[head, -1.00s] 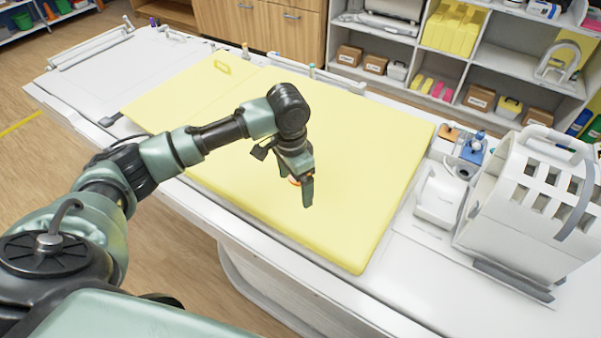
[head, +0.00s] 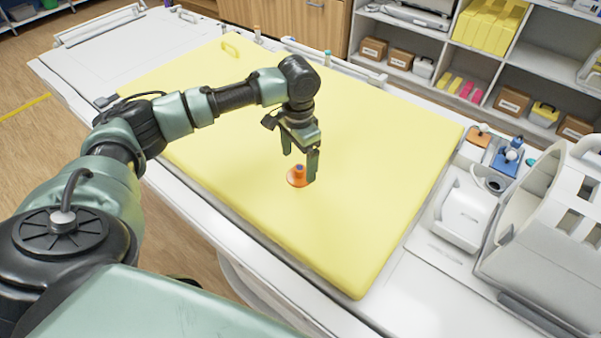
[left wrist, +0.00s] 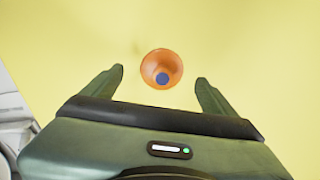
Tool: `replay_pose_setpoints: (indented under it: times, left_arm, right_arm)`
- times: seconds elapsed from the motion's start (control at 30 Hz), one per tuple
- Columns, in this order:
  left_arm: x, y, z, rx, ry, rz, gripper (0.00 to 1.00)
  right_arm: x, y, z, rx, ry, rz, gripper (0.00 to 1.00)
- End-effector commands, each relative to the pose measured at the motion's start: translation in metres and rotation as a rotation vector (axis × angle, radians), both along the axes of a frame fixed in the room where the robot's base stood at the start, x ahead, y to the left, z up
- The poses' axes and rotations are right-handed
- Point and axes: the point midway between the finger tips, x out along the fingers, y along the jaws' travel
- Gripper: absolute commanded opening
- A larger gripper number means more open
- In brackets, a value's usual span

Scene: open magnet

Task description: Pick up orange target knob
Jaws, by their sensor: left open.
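The orange target knob (head: 297,177) stands on the yellow mat (head: 400,170), with a round orange base and a blue spot on top. In the left wrist view the knob (left wrist: 161,68) shows from above, just beyond the fingertips and roughly midway between them. My left gripper (head: 299,165) points down above the knob, its fingers apart and empty; the open fingers also show in the left wrist view (left wrist: 160,75). It does not appear to touch the knob. My right gripper is not in view.
At the right of the table stand a white rounded device (head: 463,212), a blue item (head: 508,158) and a large white slotted housing (head: 550,245). A white rail (head: 335,62) runs along the far edge. The mat around the knob is clear.

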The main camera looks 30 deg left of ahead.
Motion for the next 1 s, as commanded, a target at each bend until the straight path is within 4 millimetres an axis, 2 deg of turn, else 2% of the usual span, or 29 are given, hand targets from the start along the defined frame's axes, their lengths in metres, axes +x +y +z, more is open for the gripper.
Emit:
replay_pose_setpoints:
  times: [0.1, 0.3, 0.57, 0.67, 0.8, 0.83, 1.0]
  left_arm:
    - [0.003, 0.002, -0.015, 0.0, 0.004, 0.001, 0.88]
    - [0.004, 0.002, -0.041, -0.001, 0.001, -0.001, 0.88]
    - [0.004, 0.002, -0.045, 0.0, 0.0, -0.002, 0.88]
    - [0.004, 0.002, -0.045, 0.0, -0.001, -0.002, 0.63]
    - [0.004, 0.002, -0.045, 0.0, -0.001, -0.001, 0.24]
    - [0.004, 0.002, -0.045, 0.0, -0.001, -0.001, 0.19]
    - [0.004, 0.002, -0.045, 0.0, -0.001, -0.001, 0.19]
  right_arm:
    - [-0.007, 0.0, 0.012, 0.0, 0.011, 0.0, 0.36]
    - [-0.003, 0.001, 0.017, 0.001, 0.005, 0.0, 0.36]
    - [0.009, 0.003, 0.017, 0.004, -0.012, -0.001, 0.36]
    - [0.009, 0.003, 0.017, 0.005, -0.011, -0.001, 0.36]
    - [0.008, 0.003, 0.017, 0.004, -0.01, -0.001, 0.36]
    - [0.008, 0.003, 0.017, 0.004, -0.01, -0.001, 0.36]
    - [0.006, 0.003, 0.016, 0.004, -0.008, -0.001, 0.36]
